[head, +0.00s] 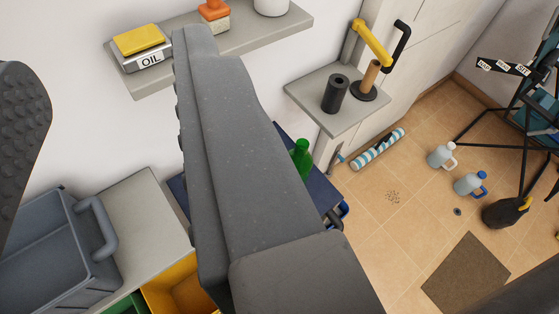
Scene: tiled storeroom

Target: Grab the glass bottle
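A green bottle (302,157) stands upright on a dark blue surface (322,192) against the wall, right of the picture's middle. Its left side and lower part are partly hidden behind the right finger of my gripper (106,58). The fingers are wide apart, one at the left edge and one across the middle, with nothing held between them. The bottle shows to the right of the right finger, outside the gap.
A lower shelf (318,107) bears a black cylinder (336,94) and a yellow-handled item. A grey bin (45,250) stands at left. Jugs, a striped roll and a brown mat (466,275) lie about the tiled floor.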

